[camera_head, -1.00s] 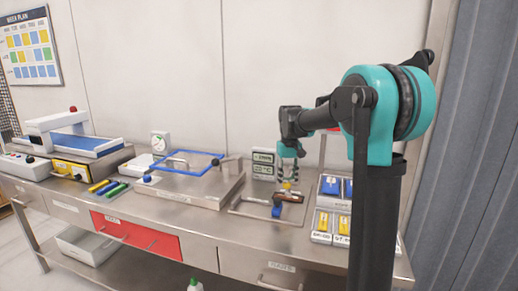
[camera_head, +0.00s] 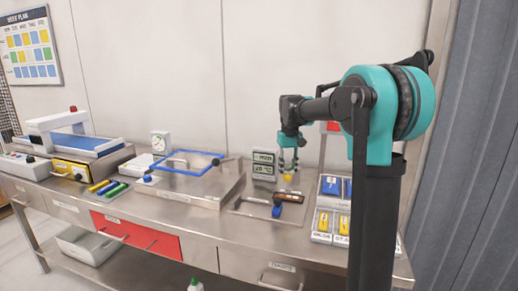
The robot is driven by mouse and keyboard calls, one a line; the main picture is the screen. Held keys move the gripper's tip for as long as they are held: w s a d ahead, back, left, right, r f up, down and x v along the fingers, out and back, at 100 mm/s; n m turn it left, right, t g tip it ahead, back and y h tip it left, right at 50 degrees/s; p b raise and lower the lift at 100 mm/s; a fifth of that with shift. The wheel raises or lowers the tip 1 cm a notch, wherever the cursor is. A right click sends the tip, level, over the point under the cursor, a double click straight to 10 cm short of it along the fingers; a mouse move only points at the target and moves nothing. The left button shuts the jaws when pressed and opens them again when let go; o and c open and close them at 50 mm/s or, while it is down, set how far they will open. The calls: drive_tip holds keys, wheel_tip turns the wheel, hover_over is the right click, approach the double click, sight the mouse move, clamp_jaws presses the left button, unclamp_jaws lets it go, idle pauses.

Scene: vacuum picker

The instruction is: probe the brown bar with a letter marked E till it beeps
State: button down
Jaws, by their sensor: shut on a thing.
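My gripper (camera_head: 288,167) is shut on a small yellow-tipped probe (camera_head: 288,178) and points down over the right part of the bench. Just below the probe, a dark brown bar (camera_head: 291,197) lies on a flat metal tray (camera_head: 247,209). A gap shows between the probe's yellow end and the bar. A blue-ended tool (camera_head: 277,209) lies in front of the bar. Any letter on the bar is too small to read.
A small display unit (camera_head: 263,165) stands behind the tray. Blue and yellow items in bins (camera_head: 322,226) stand to the right. A steel box with a blue frame (camera_head: 187,162) is to the left. Yellow, blue and green bars (camera_head: 108,187) lie further left.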

drive_tip(key=shift+w+d+r, duration=0.15)
drive_tip(key=shift+w+r, duration=0.15)
drive_tip(key=shift+r, duration=0.45)
drive_tip(key=shift+w+d+r, duration=0.15)
drive_tip(key=shift+w+r, duration=0.35)
drive_tip(key=shift+r, duration=0.3)
drive_tip(key=shift+w+d+r, duration=0.15)
drive_tip(key=shift+w+r, duration=0.3)
drive_tip(key=shift+r, duration=0.4)
drive_tip(key=shift+w+d+r, duration=0.2)
drive_tip(key=shift+w+r, duration=0.45)
drive_tip(key=shift+w+d+r, duration=0.2)
drive_tip(key=shift+w+r, duration=0.4)
drive_tip(key=shift+r, duration=0.05)
drive_tip(key=shift+w, duration=0.1)
drive_tip(key=shift+w+d+r, duration=0.25)
drive_tip(key=shift+w+r, duration=0.3)
drive_tip(key=shift+w, duration=0.15)
drive_tip(key=shift+w+d+r, duration=0.25)
drive_tip(key=shift+w+r, duration=0.3)
drive_tip(key=shift+w, duration=0.15)
